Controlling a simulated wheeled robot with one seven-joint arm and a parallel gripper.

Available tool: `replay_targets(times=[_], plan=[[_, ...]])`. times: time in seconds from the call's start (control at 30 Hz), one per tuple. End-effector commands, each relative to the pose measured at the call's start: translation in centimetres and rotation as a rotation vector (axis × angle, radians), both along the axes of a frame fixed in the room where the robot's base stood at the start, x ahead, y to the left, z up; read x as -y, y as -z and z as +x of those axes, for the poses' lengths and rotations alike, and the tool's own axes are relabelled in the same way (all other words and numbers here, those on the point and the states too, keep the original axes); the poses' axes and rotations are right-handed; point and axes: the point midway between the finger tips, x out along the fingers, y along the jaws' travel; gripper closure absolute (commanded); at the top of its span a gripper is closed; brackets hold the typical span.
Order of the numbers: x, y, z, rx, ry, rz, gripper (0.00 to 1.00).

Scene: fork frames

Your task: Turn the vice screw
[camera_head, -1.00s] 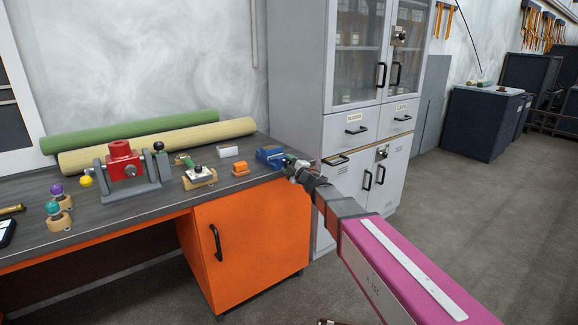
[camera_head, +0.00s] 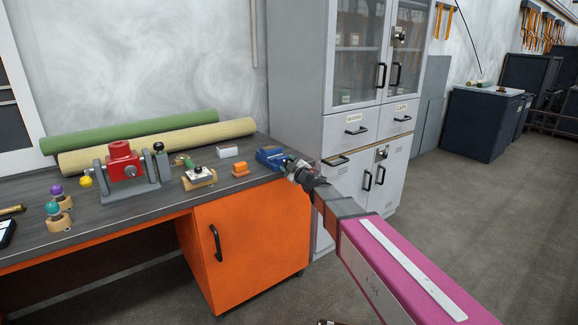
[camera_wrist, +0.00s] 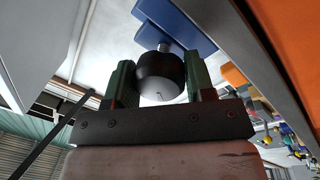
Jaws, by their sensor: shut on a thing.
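The blue vice (camera_head: 270,155) stands at the right end of the workbench. In the wrist view its blue body (camera_wrist: 180,22) is at the top, with a short metal screw shaft running to a round black knob (camera_wrist: 158,72). My gripper (camera_head: 291,165) is at the vice's right side, by the bench's end. In the wrist view my gripper (camera_wrist: 159,62) has its two green-padded fingers on either side of the knob, shut on it. In the head view my gripper hides the knob.
An orange block (camera_head: 240,170) and a white box (camera_head: 228,152) lie left of the vice. A red device on a grey stand (camera_head: 126,165) is farther left. The grey cabinet (camera_head: 340,130) rises close behind and right of my gripper. Open floor lies to the right.

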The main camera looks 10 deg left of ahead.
Motion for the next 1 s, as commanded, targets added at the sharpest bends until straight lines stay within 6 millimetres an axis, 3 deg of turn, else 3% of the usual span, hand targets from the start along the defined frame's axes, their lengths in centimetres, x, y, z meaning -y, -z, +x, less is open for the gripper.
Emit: replay_targets(times=[0.17, 0.2, 0.27, 0.67, 1.0], plan=[[0.1, 0.1, -0.1, -0.001, 0.003, -0.004, 0.74], [0.1, 0.1, -0.1, -0.001, 0.003, -0.004, 0.41], [0.1, 0.1, -0.1, -0.001, 0.003, -0.004, 0.25], [0.3, 0.1, -0.4, 0.001, 0.001, -0.002, 0.25], [3.7, 0.4, -3.7, -0.001, 0.003, -0.002, 0.25]])
